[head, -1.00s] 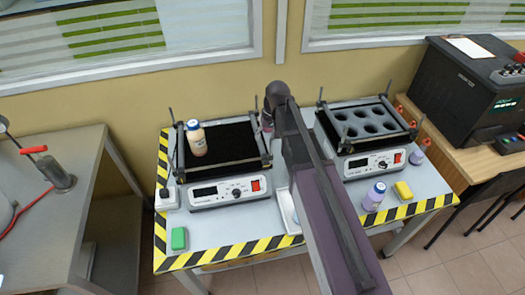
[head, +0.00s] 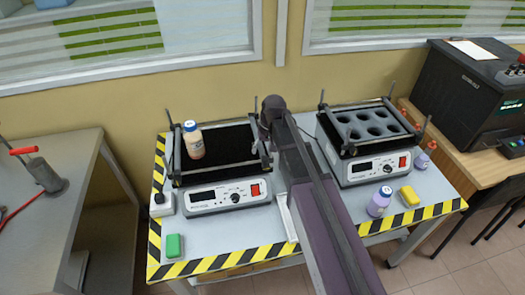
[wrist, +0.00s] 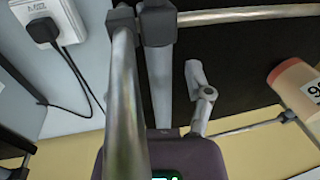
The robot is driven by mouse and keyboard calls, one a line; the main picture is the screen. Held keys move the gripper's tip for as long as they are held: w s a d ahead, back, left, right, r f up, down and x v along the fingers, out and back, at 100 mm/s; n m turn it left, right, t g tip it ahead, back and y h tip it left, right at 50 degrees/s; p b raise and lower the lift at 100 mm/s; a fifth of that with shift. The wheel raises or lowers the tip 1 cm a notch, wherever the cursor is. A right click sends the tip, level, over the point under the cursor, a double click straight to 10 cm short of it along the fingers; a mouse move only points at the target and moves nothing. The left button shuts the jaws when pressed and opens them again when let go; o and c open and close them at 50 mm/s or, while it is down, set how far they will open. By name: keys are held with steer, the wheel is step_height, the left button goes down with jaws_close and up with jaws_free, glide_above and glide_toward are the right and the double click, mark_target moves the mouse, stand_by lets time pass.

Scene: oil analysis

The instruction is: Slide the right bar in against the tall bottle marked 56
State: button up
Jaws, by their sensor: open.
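The right bar (head: 257,138) runs front to back along the platform's right side, well apart from the bottle. My gripper (wrist: 165,80) is open around or close to this bar (wrist: 158,85); one finger shows on its bottle side, the other is hidden. In the head view my arm hides the gripper.
A shiny rod (wrist: 126,105) crosses close to the wrist camera. The right shaker (head: 370,150) has a rack with several holes. A purple bottle (head: 379,201), yellow block (head: 409,196) and green block (head: 174,246) are on the table. The platform between bottle and right bar is clear.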

jaws_close()
steer(key=shift+a, duration=0.1)
stand_by(0.4)
